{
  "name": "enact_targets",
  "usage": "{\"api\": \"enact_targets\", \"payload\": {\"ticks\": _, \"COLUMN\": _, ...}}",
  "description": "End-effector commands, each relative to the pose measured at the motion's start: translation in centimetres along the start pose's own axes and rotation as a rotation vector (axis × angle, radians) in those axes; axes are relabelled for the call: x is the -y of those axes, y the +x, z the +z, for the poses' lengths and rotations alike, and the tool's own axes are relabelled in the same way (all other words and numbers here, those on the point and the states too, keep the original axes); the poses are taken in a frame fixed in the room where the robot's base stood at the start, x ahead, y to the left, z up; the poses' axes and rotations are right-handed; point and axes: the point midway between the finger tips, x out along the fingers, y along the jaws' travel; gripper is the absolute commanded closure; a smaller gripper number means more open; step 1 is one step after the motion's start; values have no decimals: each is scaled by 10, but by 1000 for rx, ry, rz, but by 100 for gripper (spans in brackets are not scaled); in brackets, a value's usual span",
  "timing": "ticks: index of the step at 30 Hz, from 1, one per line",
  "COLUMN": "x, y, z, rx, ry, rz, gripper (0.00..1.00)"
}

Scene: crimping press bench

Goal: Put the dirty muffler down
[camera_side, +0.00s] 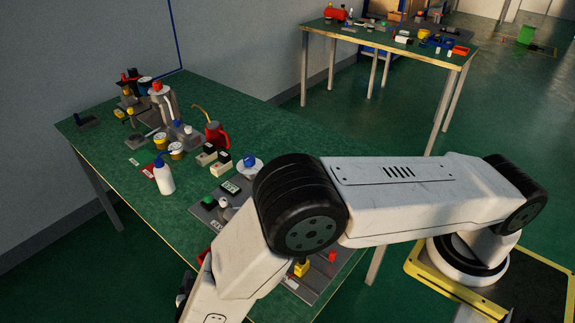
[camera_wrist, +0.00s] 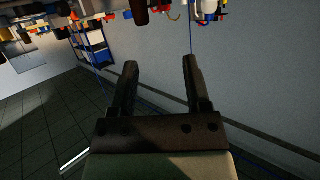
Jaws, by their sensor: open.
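My gripper (camera_wrist: 160,82) shows in the wrist view with its two dark fingers apart and nothing between them. Beyond the fingers are a grey wall and a dark floor. In the side view my arm reaches over the near end of the green bench, and its lower end runs off the bottom edge, so the gripper is hidden there. I cannot make out a muffler in either view.
The green bench (camera_side: 95,152) carries a white bottle (camera_side: 164,178), a red oil can (camera_side: 215,134) and several small tins and tools. A grey plate (camera_side: 205,213) with small parts lies partly behind my arm. A second green table (camera_side: 400,47) stands at the back.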

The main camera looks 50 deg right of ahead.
Motion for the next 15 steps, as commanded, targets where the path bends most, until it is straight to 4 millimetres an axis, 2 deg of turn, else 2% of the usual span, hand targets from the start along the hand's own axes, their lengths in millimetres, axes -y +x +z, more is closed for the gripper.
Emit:
{"api": "enact_targets", "payload": {"ticks": 9, "x": 31, "y": 52, "z": -76, "rx": 154, "ry": 42, "rz": -240, "gripper": 39}}
{"api": "enact_targets", "payload": {"ticks": 15, "x": 28, "y": 76, "z": -122, "rx": 275, "ry": 17, "rz": -396, "gripper": 39}}
